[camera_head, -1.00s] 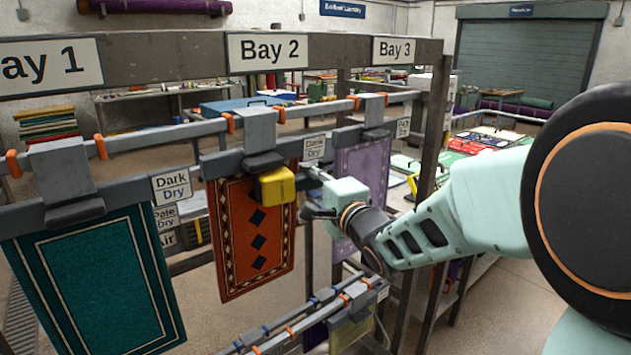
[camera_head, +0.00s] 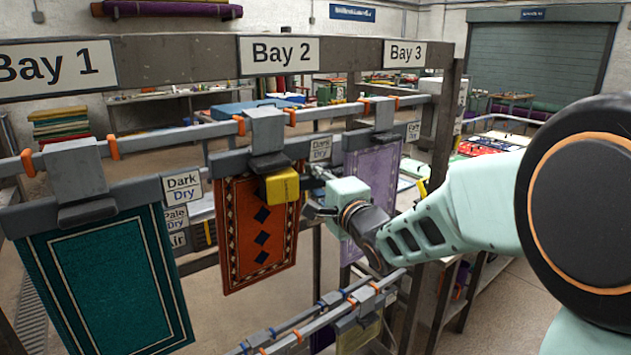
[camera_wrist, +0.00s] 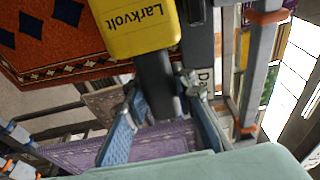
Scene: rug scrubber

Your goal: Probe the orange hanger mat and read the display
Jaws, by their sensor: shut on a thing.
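The orange mat (camera_head: 234,215), with dark blue diamonds and a patterned border, hangs from a grey hanger clamp (camera_head: 266,135) under the Bay 2 sign. My gripper (camera_wrist: 162,88) is shut on the dark handle (camera_wrist: 153,75) of a yellow meter marked "Larkvolt" (camera_wrist: 137,28). In the head view the meter (camera_head: 281,186) is in front of the mat's upper right part, just below the clamp. I cannot tell whether it touches the mat. No display face shows in either view. The mat also shows in the wrist view (camera_wrist: 45,55).
A teal mat (camera_head: 105,280) hangs left in Bay 1, and a purple mat (camera_head: 372,175) hangs right in Bay 3, close behind my gripper. Dark/Pale tags (camera_head: 182,187) hang between bays. A lower rail (camera_head: 320,318) with clamps runs below my arm.

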